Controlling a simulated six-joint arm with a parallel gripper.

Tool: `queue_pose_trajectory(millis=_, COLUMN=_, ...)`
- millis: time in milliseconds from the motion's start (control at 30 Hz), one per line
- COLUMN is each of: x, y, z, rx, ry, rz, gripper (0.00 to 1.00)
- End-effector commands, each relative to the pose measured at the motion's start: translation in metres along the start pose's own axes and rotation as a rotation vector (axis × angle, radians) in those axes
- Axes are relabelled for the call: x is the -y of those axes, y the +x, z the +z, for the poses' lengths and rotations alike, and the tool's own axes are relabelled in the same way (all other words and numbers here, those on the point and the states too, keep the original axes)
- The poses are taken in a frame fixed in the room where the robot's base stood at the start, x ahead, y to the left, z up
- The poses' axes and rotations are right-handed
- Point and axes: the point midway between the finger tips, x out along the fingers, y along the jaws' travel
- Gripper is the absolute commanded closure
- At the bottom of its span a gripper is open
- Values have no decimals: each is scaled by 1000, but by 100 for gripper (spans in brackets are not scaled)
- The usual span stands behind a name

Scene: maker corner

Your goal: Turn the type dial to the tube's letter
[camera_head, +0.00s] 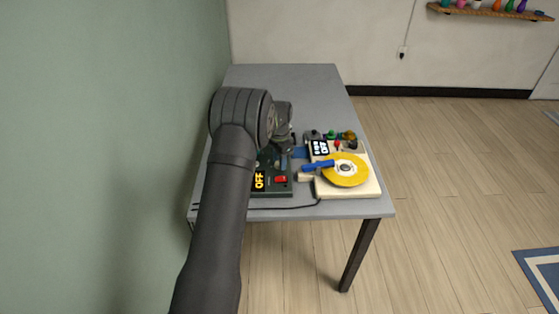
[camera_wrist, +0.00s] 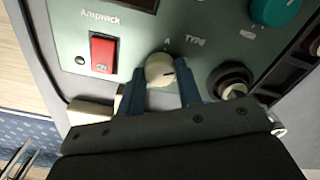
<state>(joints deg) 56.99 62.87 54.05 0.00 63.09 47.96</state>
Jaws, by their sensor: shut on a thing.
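The type dial (camera_wrist: 159,70) is a small cream knob with a dark pointer line, on the green panel of the device (camera_head: 278,186). In the wrist view the word TYPE and a letter A show beside it. My gripper (camera_wrist: 160,88) has its two blue fingers on either side of the dial, shut on it. In the head view my arm hides the dial and much of the panel. I cannot make out a tube or its letter.
A red switch (camera_wrist: 103,52), a teal knob (camera_wrist: 276,10) and a dark round socket (camera_wrist: 231,80) sit near the dial. A cream board with a yellow disc (camera_head: 346,170) stands to the right. The back of the grey table (camera_head: 290,78) is clear.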

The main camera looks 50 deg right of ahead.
Motion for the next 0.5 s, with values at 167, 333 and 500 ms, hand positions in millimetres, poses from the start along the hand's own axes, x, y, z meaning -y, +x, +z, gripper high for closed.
queue_pose_trajectory(millis=167, x=0, y=-1, z=0, rx=-1, ry=2, rz=-1, gripper=91)
queue_pose_trajectory(millis=333, x=0, y=-1, z=0, rx=-1, ry=1, rz=-1, gripper=91)
queue_pose_trajectory(millis=500, x=0, y=-1, z=0, rx=-1, ry=1, rz=-1, gripper=46)
